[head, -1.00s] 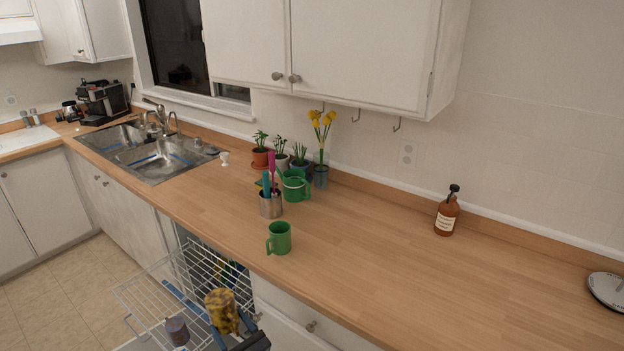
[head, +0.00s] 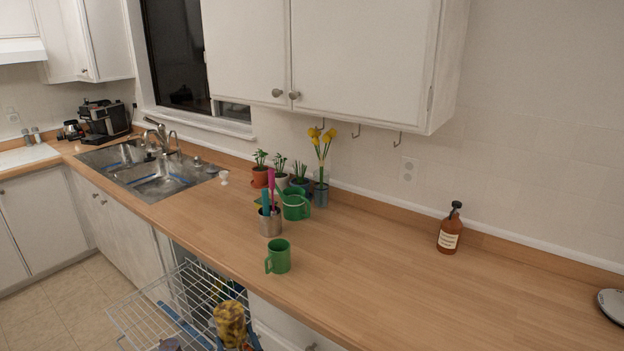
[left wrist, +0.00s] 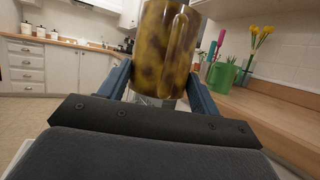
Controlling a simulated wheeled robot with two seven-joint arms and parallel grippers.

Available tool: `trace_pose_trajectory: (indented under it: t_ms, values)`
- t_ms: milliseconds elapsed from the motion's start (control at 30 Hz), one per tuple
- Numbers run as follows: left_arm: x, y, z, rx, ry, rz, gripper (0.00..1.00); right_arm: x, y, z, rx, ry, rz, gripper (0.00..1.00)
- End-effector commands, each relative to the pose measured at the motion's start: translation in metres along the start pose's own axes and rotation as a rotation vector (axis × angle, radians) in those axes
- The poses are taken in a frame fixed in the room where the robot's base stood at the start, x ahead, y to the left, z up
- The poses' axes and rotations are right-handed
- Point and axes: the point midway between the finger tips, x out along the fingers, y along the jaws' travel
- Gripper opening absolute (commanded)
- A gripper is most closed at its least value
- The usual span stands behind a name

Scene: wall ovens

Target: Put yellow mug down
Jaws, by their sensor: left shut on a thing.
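The yellow mug (head: 229,322), mottled with brown, is at the bottom of the head view, over the dishwasher rack and in front of the counter edge. My left gripper (head: 240,346) is shut on it from below, partly cut off by the frame. In the left wrist view the yellow mug (left wrist: 166,45) stands between the two blue fingers (left wrist: 160,88), its top cut off. The wooden counter (head: 400,270) is to the right of the mug and clear of it. My right gripper is not in view.
A green mug (head: 278,257) stands near the counter's front edge. Behind it are a utensil cup (head: 270,224), a green watering can (head: 296,206) and potted plants. A brown bottle (head: 449,232) stands at right. The open dishwasher rack (head: 165,305) juts out below. The counter's middle right is free.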

Motion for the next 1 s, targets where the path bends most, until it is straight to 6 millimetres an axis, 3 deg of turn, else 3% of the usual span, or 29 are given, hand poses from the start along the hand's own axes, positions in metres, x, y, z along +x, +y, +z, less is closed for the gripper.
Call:
trace_pose_trajectory:
  t_ms: [167, 333, 733, 1000]
  values:
    - [0.006, -0.024, 0.015, -0.081, -0.003, -0.2, 0.32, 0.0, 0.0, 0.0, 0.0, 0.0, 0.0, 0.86]
    - [0.005, -0.027, 0.021, -0.152, -0.002, -0.38, 0.32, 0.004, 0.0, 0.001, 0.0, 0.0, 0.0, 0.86]
    - [0.001, 0.015, 0.01, -0.199, 0.0, -0.489, 0.32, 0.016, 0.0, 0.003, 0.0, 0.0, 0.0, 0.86]
    - [-0.004, 0.026, -0.001, -0.205, 0.0, -0.491, 0.32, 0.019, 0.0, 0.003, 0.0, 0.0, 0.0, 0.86]
